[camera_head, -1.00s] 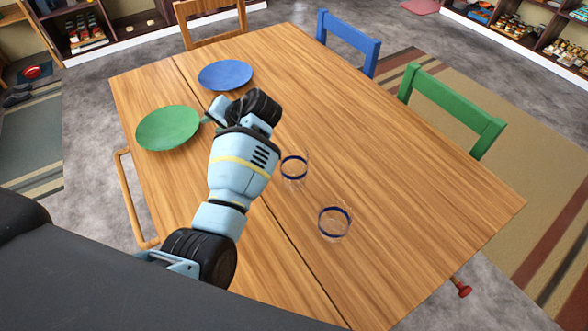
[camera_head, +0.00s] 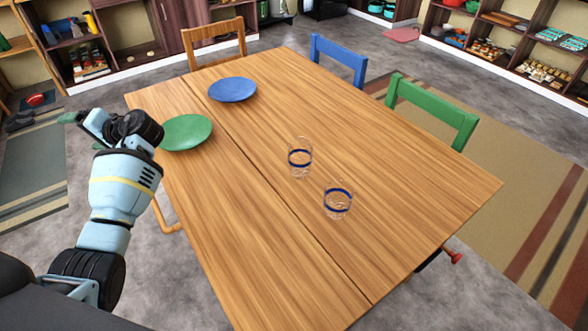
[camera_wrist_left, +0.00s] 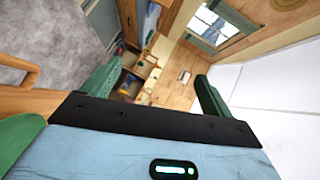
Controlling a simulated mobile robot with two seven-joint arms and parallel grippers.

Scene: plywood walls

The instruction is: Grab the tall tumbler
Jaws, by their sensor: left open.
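Two clear glasses with dark blue bands stand upright on the wooden table. The farther one (camera_head: 300,158) looks taller and is likely the tall tumbler; the nearer one (camera_head: 338,200) looks shorter. A gap of bare table separates them. My left gripper (camera_head: 82,128) is off the table's left edge, left of the green plate and far from both glasses. In the left wrist view its green fingers (camera_wrist_left: 155,88) are spread apart with nothing between them. No glass shows in that view. My right gripper is not in view.
The wooden table (camera_head: 260,255) carries a green plate (camera_head: 186,132) and a blue plate (camera_head: 232,90) toward its far left. A blue chair (camera_head: 338,58) and a green chair (camera_head: 432,110) stand along the right side. The tabletop around the glasses is clear.

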